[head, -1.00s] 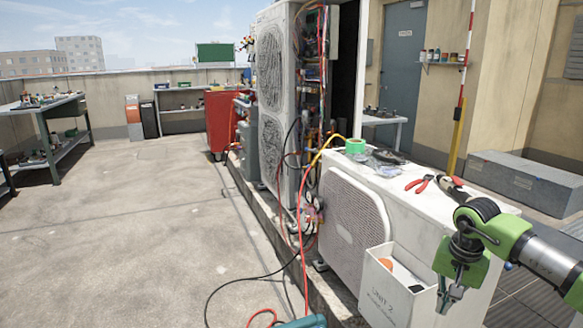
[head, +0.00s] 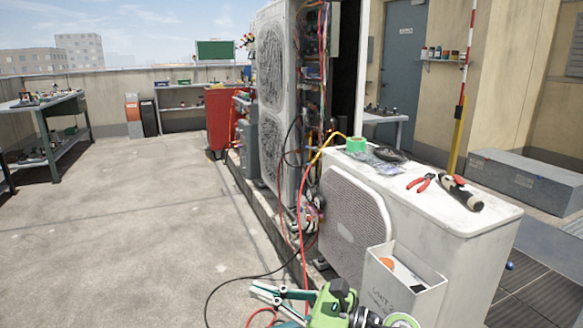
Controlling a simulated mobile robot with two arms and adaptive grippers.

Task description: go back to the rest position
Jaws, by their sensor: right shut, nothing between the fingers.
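My right gripper (head: 264,291) is at the bottom middle of the head view, with its green wrist at the lower edge. Its fingers point left and are shut with nothing between them. It shows in front of the red and black hoses, left of the white condenser unit (head: 462,262). My left gripper is not in view.
A white open box (head: 378,288) hangs on the condenser's front. Red-handled pliers (head: 421,182), a dark-and-tan tool (head: 459,193) and green tape (head: 356,144) lie on its top. A red hose (head: 302,232) runs down to the floor. The floor at left (head: 120,230) is clear.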

